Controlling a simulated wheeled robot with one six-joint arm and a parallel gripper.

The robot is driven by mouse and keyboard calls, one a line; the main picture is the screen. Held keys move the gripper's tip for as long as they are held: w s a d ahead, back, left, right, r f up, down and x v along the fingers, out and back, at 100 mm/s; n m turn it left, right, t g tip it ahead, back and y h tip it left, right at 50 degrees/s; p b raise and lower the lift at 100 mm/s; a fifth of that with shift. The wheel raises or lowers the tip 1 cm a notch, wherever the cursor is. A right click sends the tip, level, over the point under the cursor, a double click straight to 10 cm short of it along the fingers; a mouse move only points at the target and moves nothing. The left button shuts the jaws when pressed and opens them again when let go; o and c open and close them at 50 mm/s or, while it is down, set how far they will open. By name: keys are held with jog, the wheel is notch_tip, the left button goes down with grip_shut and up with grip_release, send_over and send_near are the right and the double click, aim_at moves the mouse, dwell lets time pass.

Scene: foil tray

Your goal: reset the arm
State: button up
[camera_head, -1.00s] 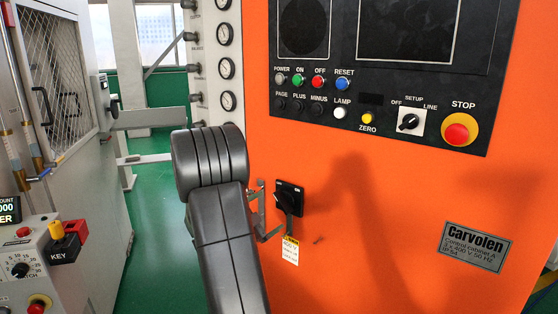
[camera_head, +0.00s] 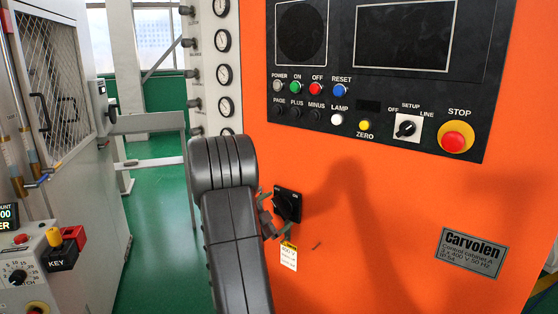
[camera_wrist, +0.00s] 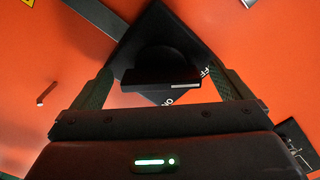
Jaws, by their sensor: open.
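The orange control cabinet (camera_head: 390,220) fills the right of the head view. A black rotary switch (camera_head: 288,204) sits on its front, and a yellow-and-white tag (camera_head: 288,257) is just below it. My gripper (camera_head: 268,214) is at the switch's left edge, partly hidden behind my dark arm. In the wrist view, the switch's black handle (camera_wrist: 160,77) lies across the picture between the two open fingers of my gripper (camera_wrist: 165,88). Lettering shows on the plate behind it, partly covered. I cannot tell whether a finger touches the handle.
Above the switch is a black panel with buttons, a yellow zero button (camera_head: 364,125) and a red stop button (camera_head: 456,139). A grey machine with a mesh door (camera_head: 55,85) and a key switch (camera_head: 62,250) stand at left. Green floor (camera_head: 155,230) lies between.

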jog(key=b+v, duration=0.2)
jog(key=v, duration=1.1)
jog(key=shift+m, duration=0.4)
jog(key=x, duration=0.7)
jog(key=p+x, duration=0.1)
jog(key=x, duration=0.5)
jog(key=shift+w+d+f, duration=0.2)
jog(key=shift+w, duration=0.15)
jog(key=shift+s+a+r+m+b, duration=0.15)
jog(key=shift+m+b, duration=0.2)
jog(key=shift+m, duration=0.55)
jog(key=m+b, duration=0.1)
jog(key=m, duration=0.2)
jog(key=m+b, duration=0.2)
jog(key=m, duration=0.1)
jog(key=shift+r+m, duration=0.2)
jog(key=shift+m, duration=0.1)
jog(key=m+b, duration=0.1)
jog(key=m, duration=0.3)
jog(key=shift+r, duration=0.15)
jog(key=m, duration=0.5)
jog(key=shift+r, duration=0.15)
jog(key=shift+r, duration=0.1)
